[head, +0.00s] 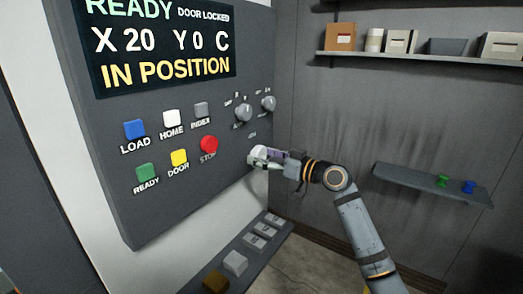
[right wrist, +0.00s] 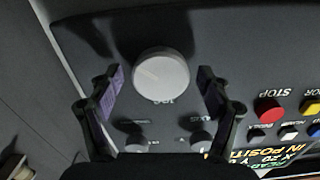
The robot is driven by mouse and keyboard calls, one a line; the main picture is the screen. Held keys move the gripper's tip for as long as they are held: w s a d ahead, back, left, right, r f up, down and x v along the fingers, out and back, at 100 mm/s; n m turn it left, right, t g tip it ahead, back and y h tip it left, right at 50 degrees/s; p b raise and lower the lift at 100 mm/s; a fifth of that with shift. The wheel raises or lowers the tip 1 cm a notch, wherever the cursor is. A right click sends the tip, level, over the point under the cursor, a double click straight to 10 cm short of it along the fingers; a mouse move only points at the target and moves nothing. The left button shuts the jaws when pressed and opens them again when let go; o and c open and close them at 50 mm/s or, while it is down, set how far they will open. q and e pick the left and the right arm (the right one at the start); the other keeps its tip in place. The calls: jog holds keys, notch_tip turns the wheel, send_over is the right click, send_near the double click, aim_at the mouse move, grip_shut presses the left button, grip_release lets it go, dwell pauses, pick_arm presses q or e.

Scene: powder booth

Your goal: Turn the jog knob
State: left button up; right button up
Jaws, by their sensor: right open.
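The jog knob (right wrist: 161,74) is a round, pale grey dial with a faint line on its face, on the dark control panel (right wrist: 245,45). In the right wrist view it lies between the fingertips of my right gripper (right wrist: 160,92), with a dark gap on each side. The gripper is open, and one finger pad looks purple. In the head view the right gripper (head: 268,158) reaches the panel's right side from the right, and the knob (head: 257,154) shows partly in front of it. My left gripper is not in view.
Two smaller grey knobs (head: 243,112) (head: 268,103) sit above the jog knob. A red stop button (head: 208,144) and several coloured buttons are to the left, under a display (head: 160,42). A ledge with blocks (head: 235,263) lies below; a shelf (head: 435,184) is at right.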

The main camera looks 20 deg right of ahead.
jog(key=shift+w+a, duration=0.2)
jog(key=shift+w, duration=0.05)
jog(key=c, duration=1.2)
jog(key=shift+m, duration=0.4)
jog(key=m, duration=0.3)
jog(key=shift+m+p, duration=0.3)
jog(key=shift+p, duration=0.05)
jog(key=m+p, duration=0.2)
jog(key=m, duration=0.3)
jog(key=shift+m, duration=0.3)
